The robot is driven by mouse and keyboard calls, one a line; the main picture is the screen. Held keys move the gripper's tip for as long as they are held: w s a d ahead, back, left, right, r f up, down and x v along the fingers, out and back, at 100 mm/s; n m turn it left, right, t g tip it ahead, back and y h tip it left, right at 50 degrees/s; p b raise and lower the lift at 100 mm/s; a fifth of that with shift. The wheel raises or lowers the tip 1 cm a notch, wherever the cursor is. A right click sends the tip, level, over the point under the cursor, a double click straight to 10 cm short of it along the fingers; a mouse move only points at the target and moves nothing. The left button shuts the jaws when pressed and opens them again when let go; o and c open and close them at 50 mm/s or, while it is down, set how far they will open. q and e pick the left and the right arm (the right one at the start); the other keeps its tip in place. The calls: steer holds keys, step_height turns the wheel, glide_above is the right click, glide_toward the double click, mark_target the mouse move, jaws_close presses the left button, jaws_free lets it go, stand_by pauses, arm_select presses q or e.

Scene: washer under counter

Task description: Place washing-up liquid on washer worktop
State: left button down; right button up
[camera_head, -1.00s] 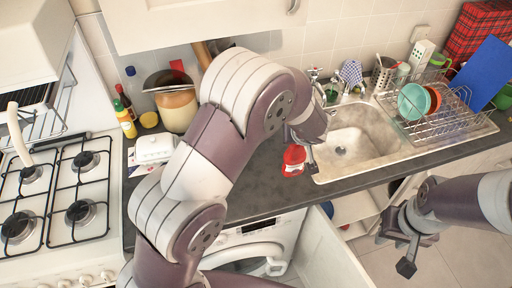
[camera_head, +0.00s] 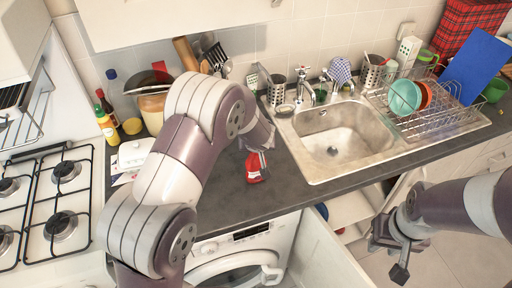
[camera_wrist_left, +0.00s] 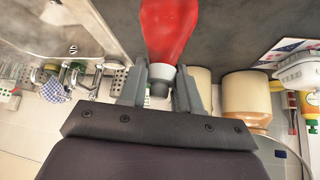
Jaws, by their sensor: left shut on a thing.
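The washing-up liquid is a red bottle (camera_head: 255,169) over the dark worktop (camera_head: 273,203), left of the sink and above the front of the washer (camera_head: 237,262). My left gripper (camera_head: 262,148) is shut on its neck end. In the left wrist view the grey cap sits between the fingers (camera_wrist_left: 165,90) and the red body (camera_wrist_left: 170,28) extends beyond them. I cannot tell whether the bottle's base touches the worktop. My left forearm hides part of the worktop. My right gripper (camera_head: 391,256) is empty, with its fingers apart, in front of the counter at the right.
The sink (camera_head: 335,140) and a dish rack (camera_head: 440,118) with bowls are to the right. A white butter dish (camera_head: 136,153), a yellow bottle (camera_head: 106,128) and a jar stand at the left, beside the gas hob (camera_head: 50,205). Bare worktop surrounds the red bottle.

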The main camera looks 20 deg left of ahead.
arm_select(q)
steer(key=shift+r, duration=0.1)
steer(key=c, duration=0.8)
jaws_free()
